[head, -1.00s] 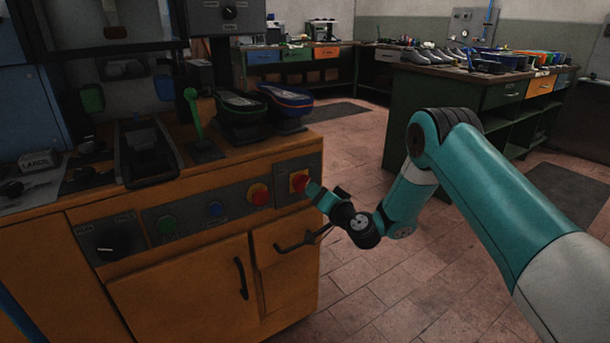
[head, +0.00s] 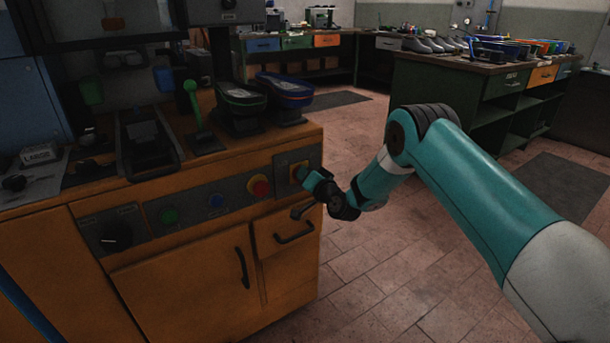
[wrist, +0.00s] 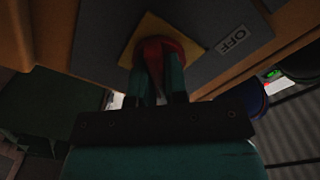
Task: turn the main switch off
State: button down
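The main switch is a red knob with a narrow grip on a yellow plate (wrist: 144,28). It sits at the right end of the grey front panel, and in the wrist view the red knob (wrist: 153,48) is just beyond my fingers. An OFF label (wrist: 232,40) is to the right of the plate in that view. My gripper (wrist: 159,78) has one finger on each side of the red grip and looks shut on it. In the head view my gripper (head: 311,178) reaches the switch (head: 299,170) from the right and partly hides it. The switch's exact angle is unclear.
Left of the switch are a red mushroom button (head: 258,187), a blue button (head: 215,200), a green button (head: 168,215) and a black rotary knob (head: 117,236). A drawer handle (head: 294,235) juts out below my wrist. Open tiled floor lies to the right.

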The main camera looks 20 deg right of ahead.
jog(key=shift+n+b, duration=0.3)
jog(key=shift+b, duration=0.1)
jog(key=n+b, duration=0.1)
jog(key=b, duration=0.1)
jog(key=n+b, duration=0.2)
jog(key=shift+a+f+n, duration=0.1)
jog(key=shift+f+n, duration=0.1)
jog(key=shift+n, duration=0.1)
jog(key=n+b, duration=0.5)
jog(key=b, duration=0.2)
jog(key=shift+s+a, duration=0.1)
jog(key=n+b, duration=0.5)
jog(key=b, duration=0.2)
jog(key=shift+a+n, duration=0.15)
jog(key=shift+n, duration=0.15)
jog(key=n+b, duration=0.3)
jog(key=shift+r+b, duration=0.1)
jog(key=shift+b, duration=0.2)
jog(key=shift+r, duration=0.1)
jog(key=c, duration=1.1)
grip_release()
jog(key=shift+c, duration=0.2)
